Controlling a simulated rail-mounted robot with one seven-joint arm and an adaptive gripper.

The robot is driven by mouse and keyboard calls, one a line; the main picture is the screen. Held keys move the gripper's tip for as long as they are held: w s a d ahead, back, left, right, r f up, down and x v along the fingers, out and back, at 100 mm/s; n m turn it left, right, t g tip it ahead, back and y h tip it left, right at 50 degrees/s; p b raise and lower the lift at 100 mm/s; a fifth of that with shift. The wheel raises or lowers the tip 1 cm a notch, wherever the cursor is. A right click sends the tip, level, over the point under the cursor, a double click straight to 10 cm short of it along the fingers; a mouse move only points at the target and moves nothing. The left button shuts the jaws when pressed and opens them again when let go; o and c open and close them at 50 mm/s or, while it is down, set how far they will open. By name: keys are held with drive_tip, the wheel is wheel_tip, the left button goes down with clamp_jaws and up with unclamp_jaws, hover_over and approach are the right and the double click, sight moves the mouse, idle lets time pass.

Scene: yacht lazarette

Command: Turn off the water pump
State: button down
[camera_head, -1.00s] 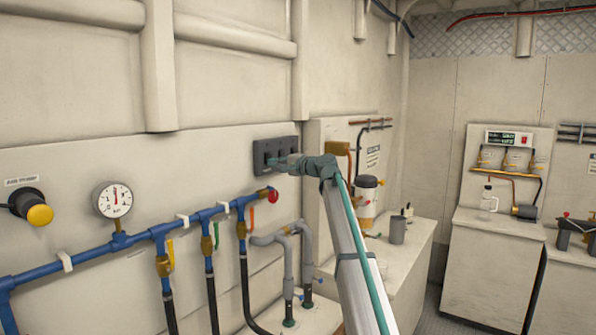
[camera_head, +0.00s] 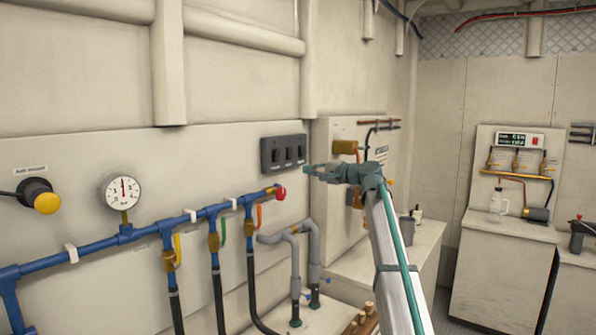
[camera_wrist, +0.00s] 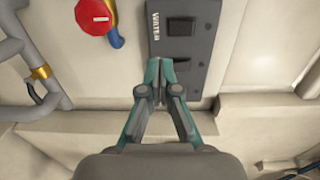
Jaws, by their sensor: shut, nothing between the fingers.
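A dark grey switch panel (camera_head: 265,155) with three black rocker switches is mounted on the wall. In the wrist view the panel (camera_wrist: 207,45) shows a white "WATER" label, partly cut off, and two rockers, one (camera_wrist: 181,27) near the top edge and one (camera_wrist: 179,57) lower. My gripper (camera_head: 307,170) is shut and empty, just right of and below the panel in the head view, apart from it. In the wrist view my gripper (camera_wrist: 160,65) overlaps the panel's lower left part. Which way each rocker is tipped is too small to tell.
A blue pipe (camera_head: 95,247) with valves and a gauge (camera_head: 123,192) runs along the wall, ending in a red knob (camera_head: 280,193) below the panel. A yellow button (camera_head: 47,203) is at far left. Grey pipes (camera_head: 314,240) rise below my gripper. Counters stand to the right.

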drive_tip(key=shift+f+v, duration=0.25)
drive_tip(key=shift+v, duration=0.75)
